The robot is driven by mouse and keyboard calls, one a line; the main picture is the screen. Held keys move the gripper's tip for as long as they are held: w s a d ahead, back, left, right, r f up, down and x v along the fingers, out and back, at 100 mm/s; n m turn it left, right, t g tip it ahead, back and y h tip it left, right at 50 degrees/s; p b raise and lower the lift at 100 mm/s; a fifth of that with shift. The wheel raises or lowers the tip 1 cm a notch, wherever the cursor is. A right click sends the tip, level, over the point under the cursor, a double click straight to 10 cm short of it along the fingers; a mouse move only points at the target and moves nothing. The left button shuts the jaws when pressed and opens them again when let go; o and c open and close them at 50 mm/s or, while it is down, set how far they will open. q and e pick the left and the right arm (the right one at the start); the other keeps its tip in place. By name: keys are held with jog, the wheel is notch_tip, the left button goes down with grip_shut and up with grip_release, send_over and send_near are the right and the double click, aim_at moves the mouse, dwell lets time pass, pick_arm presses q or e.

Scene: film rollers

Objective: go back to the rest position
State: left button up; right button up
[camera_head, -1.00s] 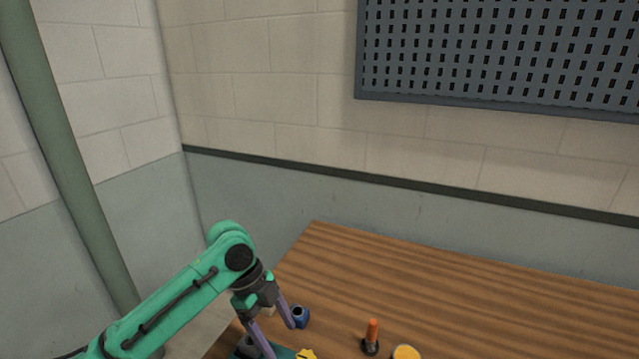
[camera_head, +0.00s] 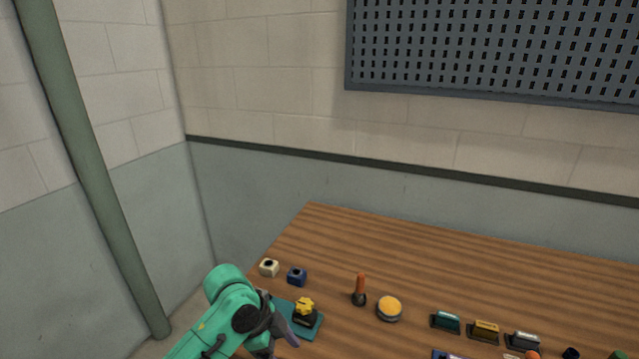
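My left gripper (camera_head: 283,338) is at the lower left, over the near left edge of the wooden table (camera_head: 450,270), beside a teal tray (camera_head: 312,330). One purple finger shows to the right of the dark wrist; the other is mostly hidden, so its opening is unclear. A yellow knob-like piece on a dark base (camera_head: 305,309) stands on the tray, apart from the finger as far as I can see. My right gripper is not in view.
An orange-handled tool (camera_head: 360,289) and a yellow-topped round tin (camera_head: 389,308) stand mid-table. Teal (camera_head: 446,321), yellow (camera_head: 485,331) and grey (camera_head: 523,341) holders line the right. The back is clear.

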pick_arm(q)
jog(key=s+a+f+n+t+y, duration=0.2)
jog(key=s+a+f+n, duration=0.1)
jog(key=s+a+n, duration=0.45)
jog(key=s+a+f+n+t+y, duration=0.2)
jog(key=s+a+f+n+y, duration=0.15)
jog(key=s+a+n, duration=0.4)
notch_tip(320, 180, down, 23)
jog(key=a+n+g, duration=0.1)
jog(key=a+g, duration=0.1)
jog(key=s+a+f+g, duration=0.1)
jog(key=s+a+f, duration=0.2)
jog(key=s+f, duration=1.2)
jog(key=shift+s, duration=1.25)
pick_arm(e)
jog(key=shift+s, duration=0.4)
pick_arm(q)
jog(key=shift+h, duration=0.25)
